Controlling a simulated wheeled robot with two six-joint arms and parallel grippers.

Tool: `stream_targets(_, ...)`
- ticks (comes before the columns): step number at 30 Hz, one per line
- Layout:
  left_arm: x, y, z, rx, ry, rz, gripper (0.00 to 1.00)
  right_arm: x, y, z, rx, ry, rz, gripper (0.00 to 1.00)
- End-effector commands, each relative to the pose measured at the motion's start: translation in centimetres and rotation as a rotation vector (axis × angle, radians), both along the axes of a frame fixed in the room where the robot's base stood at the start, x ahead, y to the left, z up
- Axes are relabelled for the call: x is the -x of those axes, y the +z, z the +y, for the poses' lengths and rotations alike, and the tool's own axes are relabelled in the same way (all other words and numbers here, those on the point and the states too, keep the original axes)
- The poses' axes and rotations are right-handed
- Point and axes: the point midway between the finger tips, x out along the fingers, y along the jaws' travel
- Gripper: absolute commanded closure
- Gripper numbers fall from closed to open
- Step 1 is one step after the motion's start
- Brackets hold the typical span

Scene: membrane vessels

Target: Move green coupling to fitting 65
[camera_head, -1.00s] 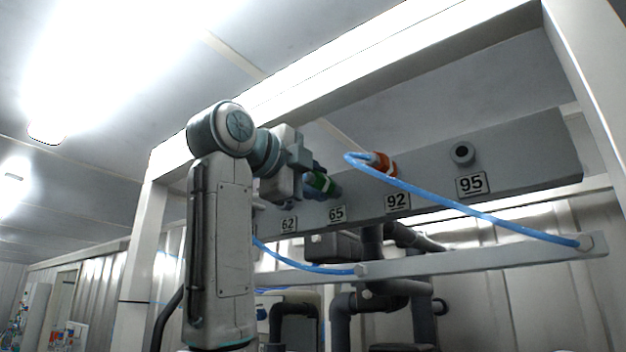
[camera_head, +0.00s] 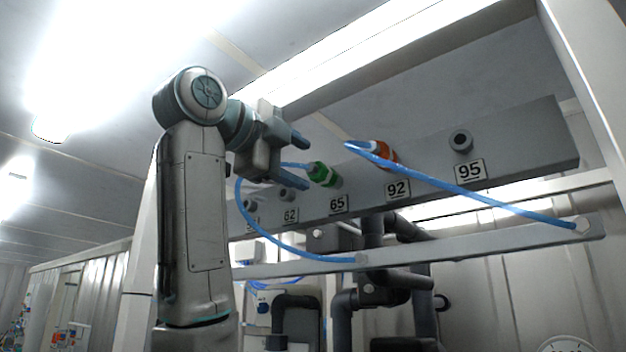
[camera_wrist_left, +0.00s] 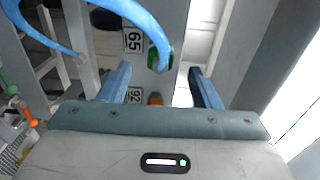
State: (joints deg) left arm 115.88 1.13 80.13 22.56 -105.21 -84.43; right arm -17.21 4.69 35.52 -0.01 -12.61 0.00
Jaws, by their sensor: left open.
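The green coupling (camera_head: 322,174) sits on the fitting above the label 65 (camera_head: 338,204), with a blue hose running from it. In the left wrist view the green coupling (camera_wrist_left: 158,58) shows ahead, between and beyond the fingers, partly behind the blue hose. My left gripper (camera_head: 300,162) is open and empty, to the left of the coupling and apart from it. Its two blue fingers also show in the left wrist view (camera_wrist_left: 160,85). My right gripper is not in view.
An orange coupling (camera_head: 385,154) with a blue hose (camera_head: 450,190) sits above label 92 (camera_head: 398,189). The fitting above label 95 (camera_head: 461,141) is bare. Fitting 62 (camera_head: 287,194) is to the left. A lower rail (camera_head: 430,255) holds the hose ends.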

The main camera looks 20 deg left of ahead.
Motion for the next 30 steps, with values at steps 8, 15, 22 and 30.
stream_targets(8, 4.1, -0.1, 1.6, 0.000, 0.000, -0.002, 0.43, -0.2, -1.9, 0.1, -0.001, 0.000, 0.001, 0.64)
stream_targets(15, 4.8, 0.0, 1.8, 0.001, 0.001, 0.001, 0.43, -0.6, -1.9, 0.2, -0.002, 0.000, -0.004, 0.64)
stream_targets(22, 4.8, 0.0, 1.8, 0.000, 0.000, 0.001, 0.43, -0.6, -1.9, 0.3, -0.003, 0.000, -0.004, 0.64)
stream_targets(30, 4.8, 0.0, 1.8, 0.000, 0.000, 0.000, 0.43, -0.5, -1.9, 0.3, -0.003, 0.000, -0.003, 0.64)
